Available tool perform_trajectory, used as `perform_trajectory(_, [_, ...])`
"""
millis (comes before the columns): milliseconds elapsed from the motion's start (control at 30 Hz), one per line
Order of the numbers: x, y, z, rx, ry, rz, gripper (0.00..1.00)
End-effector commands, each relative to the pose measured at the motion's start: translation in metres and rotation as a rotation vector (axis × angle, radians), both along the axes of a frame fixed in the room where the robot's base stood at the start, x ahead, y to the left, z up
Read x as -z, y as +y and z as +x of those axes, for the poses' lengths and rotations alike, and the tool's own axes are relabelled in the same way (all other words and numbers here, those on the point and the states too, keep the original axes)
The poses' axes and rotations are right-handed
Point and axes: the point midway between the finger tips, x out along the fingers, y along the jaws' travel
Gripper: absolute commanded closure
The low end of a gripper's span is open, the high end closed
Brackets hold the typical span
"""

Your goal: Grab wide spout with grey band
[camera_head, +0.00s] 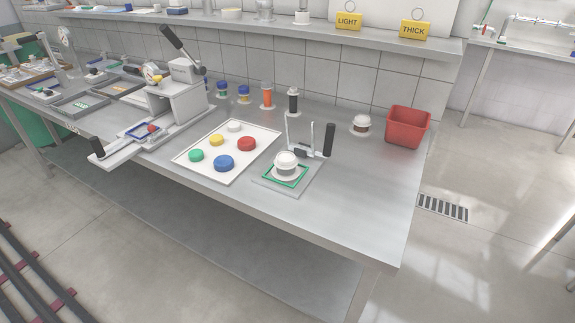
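A white, round, stepped piece (286,160) sits upright in a green-edged square nest on a grey fixture plate (265,183). A darker grey-looking band shows under its top, but it is small and I cannot be sure that it is the wide spout. A second white-topped round piece (361,121) with a brownish-red band stands on the bench to the right, left of the red bin. My gripper is not in this view, and nothing is seen touching either piece.
A black-handled clamp (328,140) rises just behind the nest. A white tray (219,173) with several coloured caps lies left of it. A lever press (178,95) stands further left. A red bin (407,126) is at the right. The bench's front right is clear.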

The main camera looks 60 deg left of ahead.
Motion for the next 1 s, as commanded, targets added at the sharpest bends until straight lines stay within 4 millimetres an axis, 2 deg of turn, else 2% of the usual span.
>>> perform_trajectory(367, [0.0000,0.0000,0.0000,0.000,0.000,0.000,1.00])
perform_trajectory(467, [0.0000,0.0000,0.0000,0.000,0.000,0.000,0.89])
perform_trajectory(867, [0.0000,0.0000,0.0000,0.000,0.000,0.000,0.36])
perform_trajectory(1000, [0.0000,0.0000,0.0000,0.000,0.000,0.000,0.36])
